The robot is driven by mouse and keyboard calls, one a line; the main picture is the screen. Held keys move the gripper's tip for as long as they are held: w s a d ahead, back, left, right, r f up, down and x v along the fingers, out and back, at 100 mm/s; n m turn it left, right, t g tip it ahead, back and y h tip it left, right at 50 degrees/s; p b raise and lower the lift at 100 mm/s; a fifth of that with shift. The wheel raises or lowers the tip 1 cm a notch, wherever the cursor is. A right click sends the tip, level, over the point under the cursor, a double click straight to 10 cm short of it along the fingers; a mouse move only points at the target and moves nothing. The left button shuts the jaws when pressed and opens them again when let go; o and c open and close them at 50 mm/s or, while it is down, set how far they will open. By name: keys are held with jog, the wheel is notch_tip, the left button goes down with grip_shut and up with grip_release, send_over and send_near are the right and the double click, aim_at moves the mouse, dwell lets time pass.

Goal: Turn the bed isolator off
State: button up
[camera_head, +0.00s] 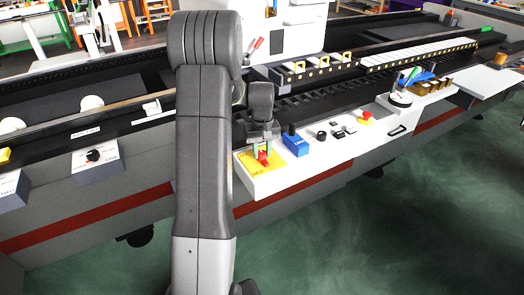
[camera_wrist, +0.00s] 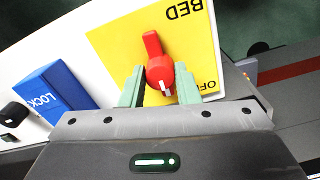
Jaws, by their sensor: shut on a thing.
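The bed isolator is a red rotary knob (camera_wrist: 160,72) on a yellow plate (camera_wrist: 112,50) marked BED and OFF in the wrist view. The lettering appears upside down there. A white mark on the knob points toward the lower side of the picture, left of the word OFF. My gripper (camera_wrist: 160,90) has its two green fingers on either side of the knob, shut on it. In the head view the knob (camera_head: 263,158) sits under my gripper (camera_head: 262,147) on the yellow plate (camera_head: 288,146) at the near left end of the white console.
A blue LOCK block (camera_head: 294,141) stands right of the yellow plate, also in the wrist view (camera_wrist: 55,92). Black knobs and a red button (camera_head: 366,116) lie further right on the white console (camera_head: 300,172). A lever (camera_head: 402,92) stands beyond. Open green floor lies in front.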

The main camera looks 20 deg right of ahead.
aim_at(262, 152)
jog(key=shift+r+n, duration=0.1)
jog(key=shift+n, duration=0.2)
dwell(0.4)
jog(key=o, duration=1)
jog(key=shift+c, duration=0.2)
notch_tip(262, 152, up, 14)
notch_tip(262, 152, down, 14)
jog(key=shift+f, duration=0.1)
dwell(0.5)
